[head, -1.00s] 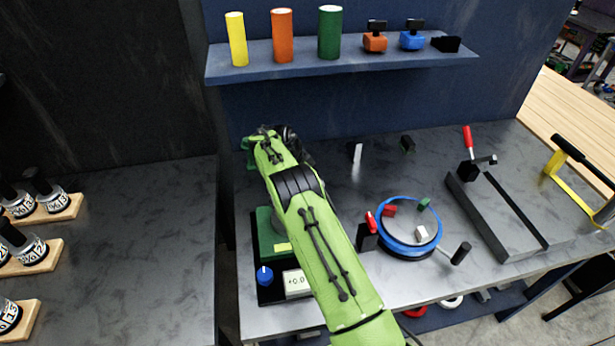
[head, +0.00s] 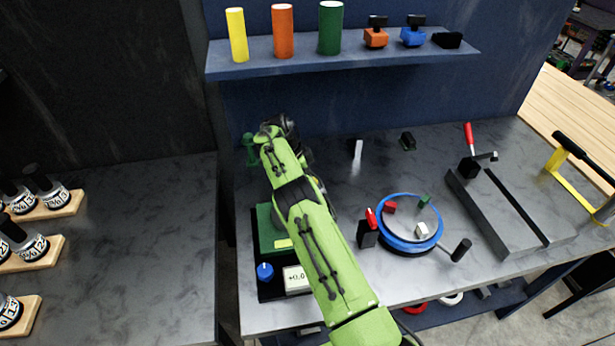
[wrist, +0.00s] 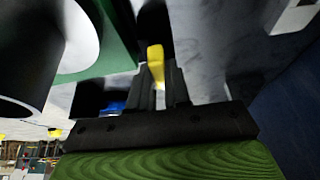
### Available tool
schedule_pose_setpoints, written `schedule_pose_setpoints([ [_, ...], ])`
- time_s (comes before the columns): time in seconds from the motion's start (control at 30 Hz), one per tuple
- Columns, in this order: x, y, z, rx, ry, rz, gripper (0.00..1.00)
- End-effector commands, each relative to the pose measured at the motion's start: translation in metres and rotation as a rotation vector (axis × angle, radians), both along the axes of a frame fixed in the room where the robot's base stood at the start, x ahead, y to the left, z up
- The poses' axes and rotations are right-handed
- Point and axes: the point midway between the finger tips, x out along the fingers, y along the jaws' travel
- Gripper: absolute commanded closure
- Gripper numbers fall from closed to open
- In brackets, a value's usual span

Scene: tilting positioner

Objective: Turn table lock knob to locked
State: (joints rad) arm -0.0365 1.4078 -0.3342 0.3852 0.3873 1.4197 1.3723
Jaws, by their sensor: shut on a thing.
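My gripper (wrist: 160,92) shows in the wrist view, shut on a yellow knob-like piece (wrist: 156,62), which looks like the lock knob. The dark fingers sit on both sides of it. In the head view my arm hides the fingertips and this knob. The green positioner (head: 268,236) on its black base stands to the left of my forearm and is partly hidden by it. A blue knob (head: 265,272) and a display reading +0.0 (head: 296,279) are on its front. Its green body (wrist: 118,50) is close beside the fingers in the wrist view. The knob's lock marking cannot be read.
A blue-rimmed round table (head: 411,247) with small blocks and a red-handled clamp (head: 368,228) stand right of my arm. A grey rail fixture (head: 497,215) is farther right. A shelf (head: 345,50) with cylinders runs above. The bench between is fairly clear.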

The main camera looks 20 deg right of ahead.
Motion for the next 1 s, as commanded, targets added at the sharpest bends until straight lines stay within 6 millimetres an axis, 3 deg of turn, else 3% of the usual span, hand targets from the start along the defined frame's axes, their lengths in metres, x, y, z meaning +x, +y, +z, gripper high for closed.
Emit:
schedule_pose_setpoints([
  [0.07, -0.002, 0.001, -0.004, 0.004, 0.01, -0.003, 1.0],
  [0.1, -0.002, 0.001, -0.004, 0.004, 0.01, -0.003, 0.8],
  [0.27, -0.002, 0.001, -0.003, 0.004, 0.008, -0.002, 0.57],
  [0.57, 0.0, 0.002, 0.002, 0.001, 0.002, 0.0, 0.57],
  [0.67, 0.002, 0.008, 0.018, 0.002, -0.001, 0.001, 0.57],
  [0.8, 0.004, 0.021, 0.055, 0.001, 0.004, 0.002, 0.57],
  [1.0, 0.005, 0.027, 0.069, 0.002, 0.006, -0.002, 0.57],
])
